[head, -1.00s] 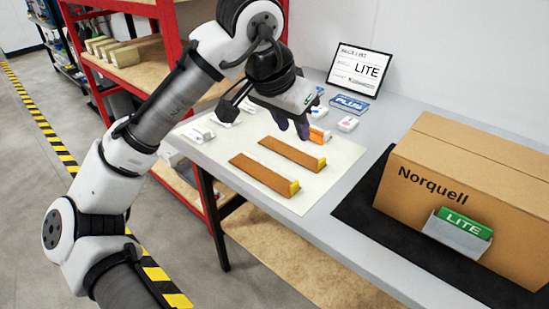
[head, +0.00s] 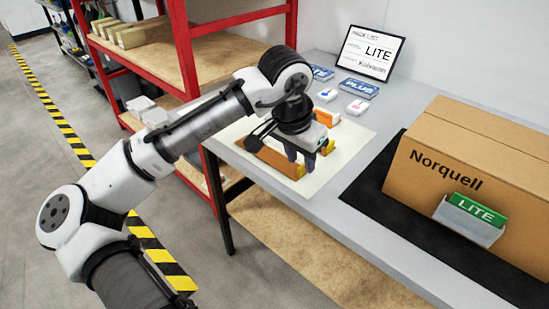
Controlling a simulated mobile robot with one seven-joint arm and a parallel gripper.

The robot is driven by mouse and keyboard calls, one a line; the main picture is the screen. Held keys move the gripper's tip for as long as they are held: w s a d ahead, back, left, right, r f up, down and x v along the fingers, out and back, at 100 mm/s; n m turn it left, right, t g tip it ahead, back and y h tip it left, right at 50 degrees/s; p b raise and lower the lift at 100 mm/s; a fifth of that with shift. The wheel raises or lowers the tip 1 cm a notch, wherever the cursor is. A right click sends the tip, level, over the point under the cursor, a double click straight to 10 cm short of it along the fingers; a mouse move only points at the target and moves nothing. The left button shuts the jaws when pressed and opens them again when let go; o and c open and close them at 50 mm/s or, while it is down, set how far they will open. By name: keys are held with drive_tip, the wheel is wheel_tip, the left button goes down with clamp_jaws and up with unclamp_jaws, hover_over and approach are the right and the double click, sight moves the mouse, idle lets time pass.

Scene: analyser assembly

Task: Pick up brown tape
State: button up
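Two brown strips with yellow ends, which look like the brown tape, lie on a pale mat (head: 347,142) on the table. The nearer brown strip (head: 270,160) is partly hidden by my arm, with its yellow end showing. The farther strip is mostly hidden behind my gripper; its yellow end (head: 328,148) shows to the right of the fingers. My gripper (head: 301,160) points down over the strips with its two dark fingers apart and nothing visible between them. I cannot tell its exact height or whether it touches a strip.
An orange-and-white item (head: 326,118) sits behind my gripper. Small white boxes (head: 358,107), blue cards (head: 357,88) and a LITE sign (head: 370,52) stand farther back. A Norquell carton (head: 440,185) with a green LITE card (head: 477,209) occupies the right. A red shelf (head: 184,50) stands left.

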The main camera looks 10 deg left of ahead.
drive_tip(key=shift+x, duration=1.05)
drive_tip(key=shift+c, duration=0.2)
clamp_jaws()
